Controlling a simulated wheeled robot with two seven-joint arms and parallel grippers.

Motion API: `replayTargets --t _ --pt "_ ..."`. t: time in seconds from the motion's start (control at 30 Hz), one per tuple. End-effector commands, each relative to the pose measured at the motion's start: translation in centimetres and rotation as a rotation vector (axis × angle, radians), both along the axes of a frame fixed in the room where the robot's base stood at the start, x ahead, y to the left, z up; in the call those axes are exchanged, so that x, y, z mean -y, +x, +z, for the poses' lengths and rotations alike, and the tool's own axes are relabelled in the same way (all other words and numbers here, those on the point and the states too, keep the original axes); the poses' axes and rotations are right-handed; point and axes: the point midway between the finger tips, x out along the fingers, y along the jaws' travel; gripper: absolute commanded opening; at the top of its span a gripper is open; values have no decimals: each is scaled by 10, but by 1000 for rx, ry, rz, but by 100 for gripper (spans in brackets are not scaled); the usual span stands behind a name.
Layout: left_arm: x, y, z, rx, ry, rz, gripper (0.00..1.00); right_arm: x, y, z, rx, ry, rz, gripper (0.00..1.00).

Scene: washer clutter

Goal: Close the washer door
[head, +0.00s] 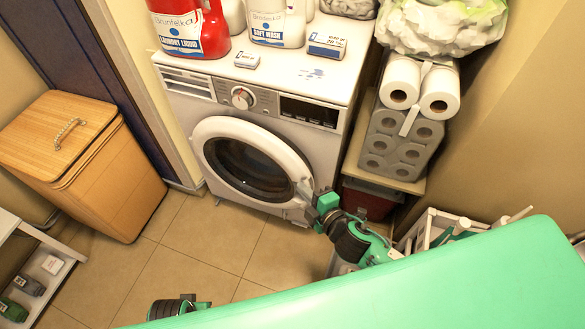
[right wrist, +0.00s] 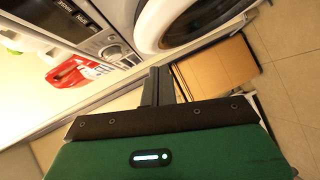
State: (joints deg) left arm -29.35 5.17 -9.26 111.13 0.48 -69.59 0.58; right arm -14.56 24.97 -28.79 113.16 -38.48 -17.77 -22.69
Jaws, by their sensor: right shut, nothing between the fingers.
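The washer (head: 255,100) stands against the wall, with its round door (head: 205,142) on the front. The door has a white ring and dark glass. It sits close to the front panel; I cannot tell whether it is latched. My right gripper (head: 309,190) is at the lower right edge of the door ring, its fingers shut and empty. I cannot tell whether it touches the ring. In the right wrist view the shut fingers (right wrist: 157,86) point toward the washer, and part of the door ring (right wrist: 150,25) shows above them. Part of my left gripper (head: 180,306) shows at the bottom; its fingers are unclear.
A lidded wooden hamper (head: 95,180) stands left of the washer. Detergent bottles (head: 190,30) and small boxes stand on top. A shelf with paper rolls (head: 400,140) and a white rack (head: 440,228) are on the right. The tiled floor (head: 215,235) in front is clear.

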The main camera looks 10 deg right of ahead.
Motion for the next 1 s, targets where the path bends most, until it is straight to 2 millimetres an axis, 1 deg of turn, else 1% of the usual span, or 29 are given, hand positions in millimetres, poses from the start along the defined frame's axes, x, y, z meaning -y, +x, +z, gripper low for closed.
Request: replayTargets --t 0.17,0.67,0.7,0.8,1.0 --pt "0 0 0 -1 0 0 0 -6 16 -3 3 0 0 0" --pt "1 1 1 3 -3 1 0 -34 93 -22 -1 1 -2 0" --pt "1 1 1 2 -4 0 0 -29 99 -25 0 -1 -3 0" --pt "1 0 2 1 -3 2 0 -22 111 -30 -1 0 -4 0" --pt "1 1 4 2 -4 1 0 -16 123 -35 -2 2 -3 0"
